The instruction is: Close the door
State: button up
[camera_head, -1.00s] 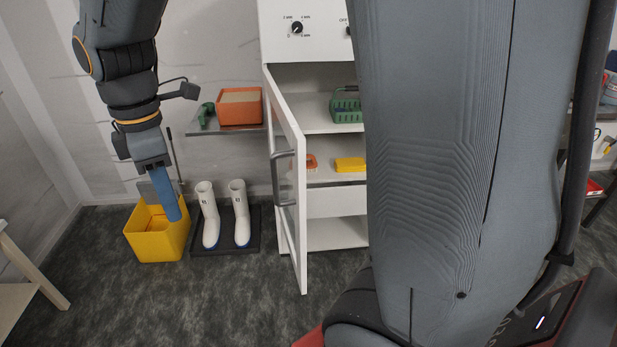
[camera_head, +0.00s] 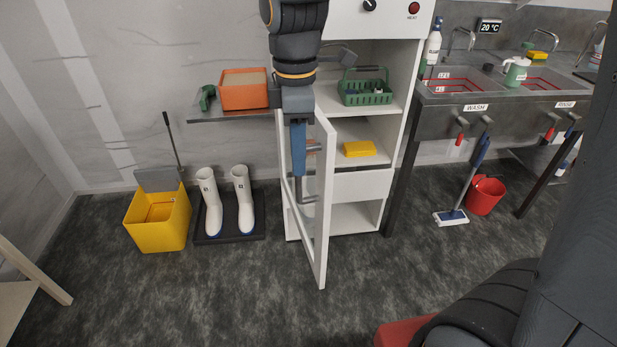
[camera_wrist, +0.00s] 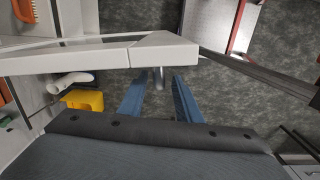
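The white-framed door (camera_head: 325,200) with a clear pane stands open from the white cabinet (camera_head: 412,75), swung out toward me. Its grey bar handle (camera_head: 305,186) is on the door's left face. My gripper (camera_head: 299,174) points down at the handle, its blue fingers overlapping the handle's upper part. In the wrist view the door (camera_wrist: 150,52) crosses the upper picture. There my gripper (camera_wrist: 160,82) has its two fingers apart, with the end of the handle (camera_wrist: 158,77) showing between their tips. Whether a finger touches it I cannot tell.
The cabinet shelves hold a green basket (camera_head: 364,92) and a yellow item (camera_head: 359,149). White boots (camera_head: 243,198) on a dark mat and a yellow bin (camera_head: 158,222) stand left of the door. Sinks (camera_head: 465,86) and a red bucket (camera_head: 486,195) are right.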

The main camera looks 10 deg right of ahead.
aim_at(300, 200)
notch_tip(300, 200, down, 7)
jog(key=shift+d+f+p, duration=0.1)
jog(key=shift+f+p, duration=0.1)
jog(key=shift+p, duration=0.3)
grip_shut()
